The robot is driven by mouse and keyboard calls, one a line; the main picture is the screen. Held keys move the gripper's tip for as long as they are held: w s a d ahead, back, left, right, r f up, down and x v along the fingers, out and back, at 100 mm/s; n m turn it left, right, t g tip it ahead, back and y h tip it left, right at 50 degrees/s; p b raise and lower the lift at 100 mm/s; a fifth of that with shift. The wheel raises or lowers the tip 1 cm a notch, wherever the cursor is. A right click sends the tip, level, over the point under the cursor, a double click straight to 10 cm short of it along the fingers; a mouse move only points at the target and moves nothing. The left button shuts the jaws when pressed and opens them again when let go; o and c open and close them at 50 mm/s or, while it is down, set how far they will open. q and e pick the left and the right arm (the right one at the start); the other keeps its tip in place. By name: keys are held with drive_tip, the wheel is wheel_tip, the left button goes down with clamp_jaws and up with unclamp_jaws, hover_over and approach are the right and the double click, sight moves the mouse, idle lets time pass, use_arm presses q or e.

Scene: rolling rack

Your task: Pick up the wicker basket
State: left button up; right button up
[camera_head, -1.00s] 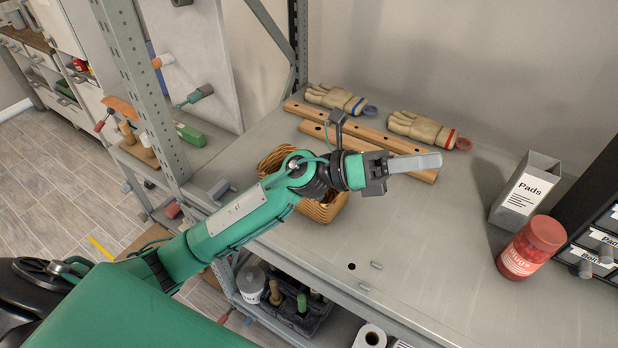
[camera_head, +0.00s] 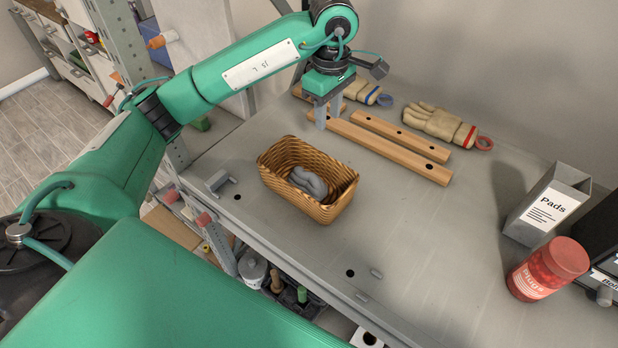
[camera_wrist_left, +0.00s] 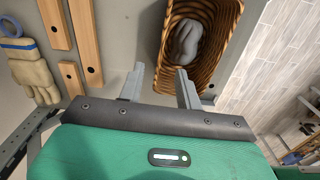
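My left gripper (camera_head: 329,116) points down above the shelf, behind the basket and near the wooden bars. Its two fingers are apart and nothing is between them; they also show in the left wrist view (camera_wrist_left: 158,82). My right gripper is not in view.
Wooden bars (camera_head: 400,147) and work gloves (camera_head: 438,122) lie at the back of the shelf (camera_head: 440,250). A Pads box (camera_head: 545,207) and a red jar (camera_head: 548,268) stand at the right. The shelf right of the basket is clear.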

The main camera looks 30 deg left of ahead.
use_arm(q)
drive_tip(key=b, duration=0.3)
hover_over(322, 153)
drive_tip(key=f, duration=0.7)
drive_tip(key=shift+w+d, duration=0.15)
drive_tip(key=shift+d, duration=0.15)
drive_tip(key=shift+f, duration=0.6)
drive_tip(key=f, duration=0.1)
drive_tip(key=f+b, duration=0.1)
drive_tip(key=f, duration=0.3)
drive_tip(key=shift+a+f, duration=0.1)
drive_tip(key=shift+a, duration=0.25)
drive_tip(key=shift+c, duration=0.6)
clamp_jaws()
